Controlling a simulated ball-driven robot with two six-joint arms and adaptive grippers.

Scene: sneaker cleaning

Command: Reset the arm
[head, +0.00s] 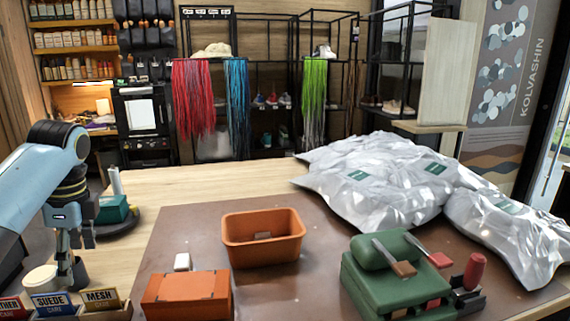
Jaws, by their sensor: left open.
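My light blue left arm enters from the left edge in the head view. Its left gripper (68,260) points down at the left end of the table, beside a white round container (41,279) and behind the care signs. The fingers look apart, with nothing clearly held between them. Whether the fingertips touch anything below is hard to tell. My right gripper is not in view.
A brown mat (185,245) covers much of the wooden table (190,180). It carries an orange bin (263,252), an orange box (187,295) and a green case (377,285). Silver bags (375,180) fill the right. Care signs (52,304) stand front left.

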